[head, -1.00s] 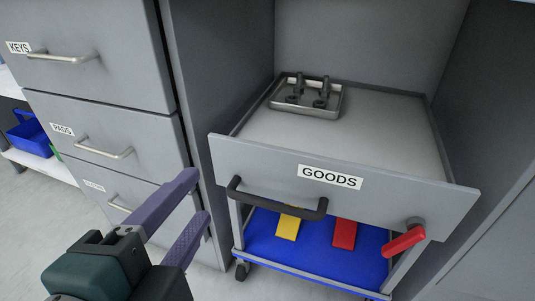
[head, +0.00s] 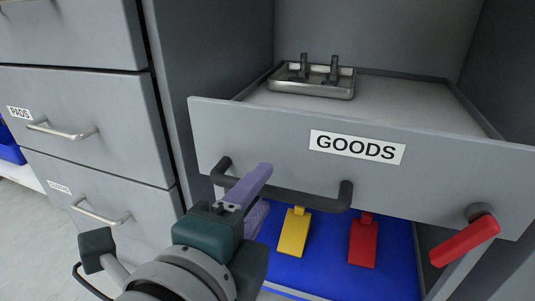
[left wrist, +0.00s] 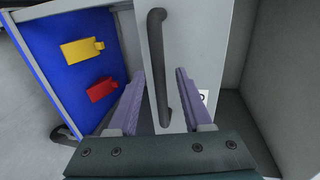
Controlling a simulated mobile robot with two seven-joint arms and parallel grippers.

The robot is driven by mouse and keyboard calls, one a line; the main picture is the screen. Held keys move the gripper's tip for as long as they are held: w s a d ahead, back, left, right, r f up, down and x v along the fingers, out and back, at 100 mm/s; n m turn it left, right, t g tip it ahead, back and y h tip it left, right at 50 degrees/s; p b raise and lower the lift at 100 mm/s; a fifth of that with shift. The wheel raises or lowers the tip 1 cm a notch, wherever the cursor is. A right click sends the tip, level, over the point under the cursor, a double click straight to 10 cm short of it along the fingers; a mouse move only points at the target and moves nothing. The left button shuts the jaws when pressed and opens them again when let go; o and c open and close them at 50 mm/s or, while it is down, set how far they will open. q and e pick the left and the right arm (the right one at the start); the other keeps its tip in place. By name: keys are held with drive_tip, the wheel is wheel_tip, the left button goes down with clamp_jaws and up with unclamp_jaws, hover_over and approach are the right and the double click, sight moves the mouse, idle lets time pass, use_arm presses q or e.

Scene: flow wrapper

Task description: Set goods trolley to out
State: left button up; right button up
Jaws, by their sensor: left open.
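The goods trolley (head: 240,130) stands in a grey cabinet bay, its front panel labelled GOODS and sticking out of the bay. Its dark bar handle (head: 300,196) runs across the panel's lower left. A red lever (head: 466,240) is at the panel's right end. My left gripper (head: 258,195) is open and empty, in front of the handle's left part. In the left wrist view the handle (left wrist: 160,70) lies between the two purple fingers (left wrist: 163,88), beyond or level with their tips; contact cannot be told. My right gripper is not in view.
A metal tray with upright pegs (head: 312,82) sits on the trolley top. A blue lower shelf (head: 330,255) carries a yellow tag (head: 294,232) and a red tag (head: 363,243). Drawers labelled PADS (head: 80,115) and another below (head: 90,190) stand at left. Floor shows at lower left.

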use_arm(q)
drive_tip(key=shift+b+x, duration=0.3)
drive_tip(key=shift+x, duration=0.8)
clamp_jaws()
idle(0.7)
